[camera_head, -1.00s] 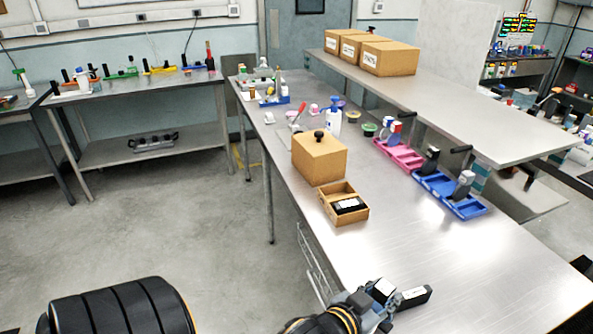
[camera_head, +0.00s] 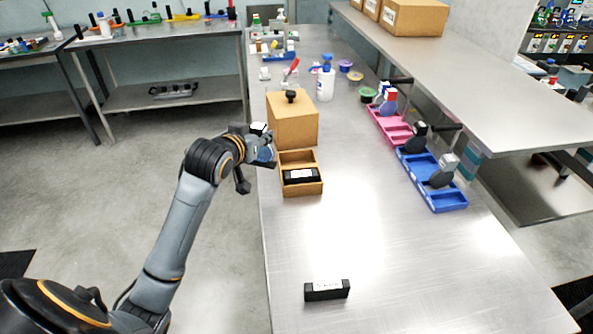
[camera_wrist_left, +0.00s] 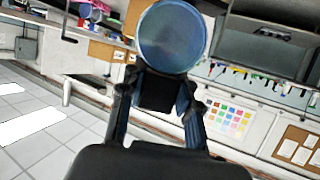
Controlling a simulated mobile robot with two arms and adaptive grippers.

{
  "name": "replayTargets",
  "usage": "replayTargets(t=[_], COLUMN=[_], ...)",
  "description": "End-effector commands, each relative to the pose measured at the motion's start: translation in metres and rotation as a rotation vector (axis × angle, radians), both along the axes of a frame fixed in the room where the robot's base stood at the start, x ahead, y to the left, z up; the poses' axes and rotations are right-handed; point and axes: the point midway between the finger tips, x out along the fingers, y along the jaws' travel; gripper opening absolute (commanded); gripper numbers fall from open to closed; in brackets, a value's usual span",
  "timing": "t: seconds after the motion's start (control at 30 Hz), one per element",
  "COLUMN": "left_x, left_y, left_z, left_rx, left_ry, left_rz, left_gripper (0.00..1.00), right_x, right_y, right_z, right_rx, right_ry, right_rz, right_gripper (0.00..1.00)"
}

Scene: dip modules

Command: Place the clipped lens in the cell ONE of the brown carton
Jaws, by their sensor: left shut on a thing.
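My left gripper (camera_head: 262,146) is shut on the clipped lens (camera_head: 265,155), just left of the brown carton. In the left wrist view the lens (camera_wrist_left: 172,37) is a round bluish disc above a dark clip, which sits between the fingers of the gripper (camera_wrist_left: 160,95). The brown carton (camera_head: 302,190) is a small open box on the steel table. I cannot read which cell is ONE. My right gripper is not in view.
A lidded brown box (camera_head: 291,121) with a black knob stands just behind the carton. A black labelled block (camera_head: 327,290) lies near the front of the table. Pink (camera_head: 390,128) and blue (camera_head: 432,182) trays line the right side. The table (camera_head: 370,240) between is clear.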

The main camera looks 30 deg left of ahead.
Motion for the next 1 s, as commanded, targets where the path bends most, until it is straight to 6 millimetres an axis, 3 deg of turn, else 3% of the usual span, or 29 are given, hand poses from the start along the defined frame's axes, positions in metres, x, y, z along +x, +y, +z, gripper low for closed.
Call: replayTargets(t=[0.1,0.2,0.3,0.67,0.7,1.0], left_x=[0.010,0.013,0.021,0.086,0.091,0.117], left_y=[0.031,0.042,0.040,-0.014,-0.017,-0.037], left_z=[0.027,0.037,0.038,0.003,-0.008,-0.050], left_rx=[0.003,0.000,-0.002,-0.003,-0.002,0.000], left_ry=[-0.004,0.000,0.003,0.005,0.007,0.003], left_rz=[0.036,0.050,0.053,0.051,0.052,0.053], left_gripper=[0.01,0.01,0.01,0.01,0.01,0.01], right_x=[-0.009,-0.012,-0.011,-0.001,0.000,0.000], right_y=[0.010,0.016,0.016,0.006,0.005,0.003], right_z=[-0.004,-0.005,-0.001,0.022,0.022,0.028], right_rx=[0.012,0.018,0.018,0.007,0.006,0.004], right_ry=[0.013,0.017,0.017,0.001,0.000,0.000], right_rz=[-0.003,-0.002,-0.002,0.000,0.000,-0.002], right_gripper=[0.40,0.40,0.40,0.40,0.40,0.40])
